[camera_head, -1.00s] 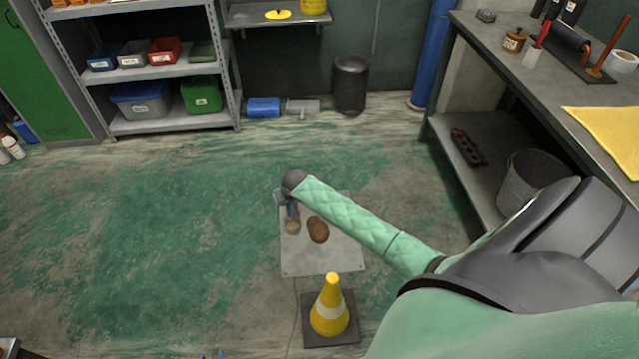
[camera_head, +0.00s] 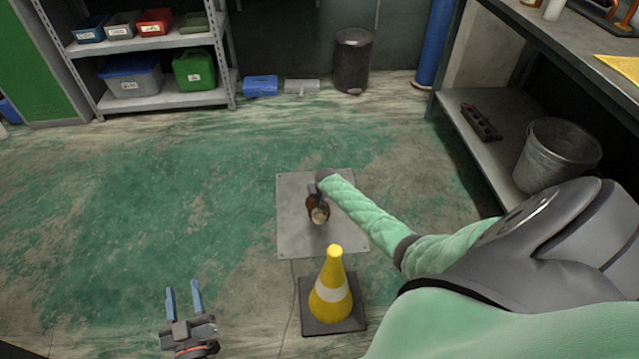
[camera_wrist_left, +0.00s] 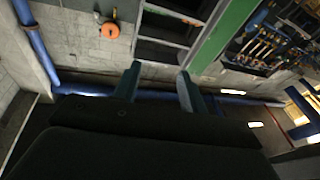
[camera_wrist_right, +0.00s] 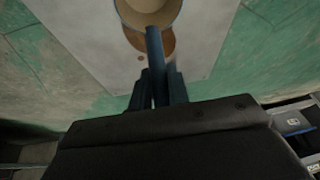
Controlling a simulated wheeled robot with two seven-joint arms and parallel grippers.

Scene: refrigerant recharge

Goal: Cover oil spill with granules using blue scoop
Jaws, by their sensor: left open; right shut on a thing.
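The oil spill (camera_head: 310,206) is a small brown patch on a grey plate (camera_head: 294,239) on the floor. My right gripper (camera_head: 313,188) is shut on the handle of the blue scoop (camera_wrist_right: 153,45). The round scoop bowl (camera_head: 319,216) is over the spill and hides part of it. In the right wrist view the bowl looks pale tan inside, with the brown spill (camera_wrist_right: 165,43) showing below it. I cannot tell if the bowl touches the plate. My left gripper (camera_head: 183,290) is open and empty over the floor at lower left.
A yellow cone (camera_head: 331,288) on a dark base stands just in front of the plate. A bench with a metal bucket (camera_head: 553,155) on its lower shelf is at right. Shelving with bins (camera_head: 133,77) and a dark trash bin (camera_head: 352,62) stand at the back. The green floor at left is clear.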

